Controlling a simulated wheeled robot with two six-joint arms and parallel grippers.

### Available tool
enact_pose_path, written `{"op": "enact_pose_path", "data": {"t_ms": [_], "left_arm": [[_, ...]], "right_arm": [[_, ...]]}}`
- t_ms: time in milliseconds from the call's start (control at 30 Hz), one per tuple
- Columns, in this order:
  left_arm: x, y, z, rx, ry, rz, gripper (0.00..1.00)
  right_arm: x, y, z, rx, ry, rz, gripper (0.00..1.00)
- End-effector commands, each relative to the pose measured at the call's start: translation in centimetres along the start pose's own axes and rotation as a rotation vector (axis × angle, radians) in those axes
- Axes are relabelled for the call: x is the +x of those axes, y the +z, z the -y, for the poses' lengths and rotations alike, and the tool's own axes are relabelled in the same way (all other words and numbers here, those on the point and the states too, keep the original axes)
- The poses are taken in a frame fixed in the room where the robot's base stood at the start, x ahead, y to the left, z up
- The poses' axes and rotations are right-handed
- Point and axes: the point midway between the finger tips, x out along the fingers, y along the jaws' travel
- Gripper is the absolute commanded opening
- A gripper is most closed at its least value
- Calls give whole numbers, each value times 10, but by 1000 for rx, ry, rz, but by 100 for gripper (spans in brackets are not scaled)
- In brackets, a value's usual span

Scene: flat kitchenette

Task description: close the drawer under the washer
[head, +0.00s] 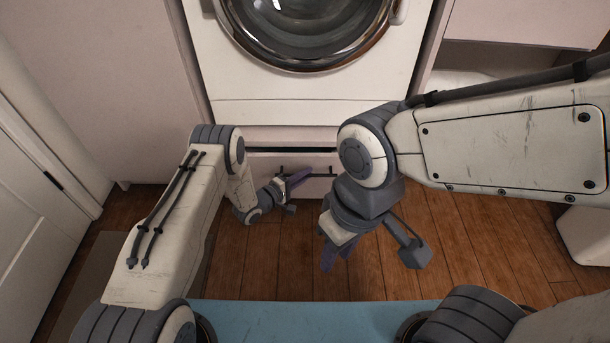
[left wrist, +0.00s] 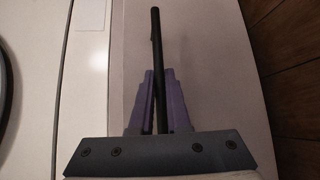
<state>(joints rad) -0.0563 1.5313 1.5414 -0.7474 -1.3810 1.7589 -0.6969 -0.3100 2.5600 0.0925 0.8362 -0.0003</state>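The washer (head: 310,112) stands at the top of the head view. The drawer (head: 262,165) under it is pulled out a little, with a dark gap along its top edge. Its front carries a dark bar handle (head: 325,175). My left gripper (head: 298,179) is at this handle. In the left wrist view, the black handle (left wrist: 156,50) runs between the two purple fingers (left wrist: 158,100), which appear shut on it. My right gripper (head: 336,255) hangs lower, in front of the drawer and apart from it. Its finger gap is not clear.
A pale panel (head: 110,80) stands left of the washer, and a white door (head: 35,190) is at far left. An open shelf (head: 480,62) is at upper right. A white box (head: 585,235) stands on the wooden floor (head: 480,235) at right.

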Motion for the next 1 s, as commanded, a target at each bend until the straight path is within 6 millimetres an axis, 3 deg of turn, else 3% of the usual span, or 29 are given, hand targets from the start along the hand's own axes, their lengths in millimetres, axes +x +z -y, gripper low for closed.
{"op": "enact_pose_path", "data": {"t_ms": [233, 600, 633, 700, 1000], "left_arm": [[25, -26, -3, 3, 3, -2, 0], [30, -32, -9, 0, -1, -6, 0], [30, -32, -9, 0, 0, -6, 26], [30, -32, -9, 1, 0, -6, 45], [29, -31, -9, 0, -1, -3, 45]], "right_arm": [[25, 1, -2, 0, 0, 0, 34], [25, 1, -2, 0, 0, 0, 34], [25, 1, -2, 0, 0, 0, 34], [25, 1, -2, 0, 0, 0, 34], [24, 1, -2, 0, 0, 0, 34]]}}
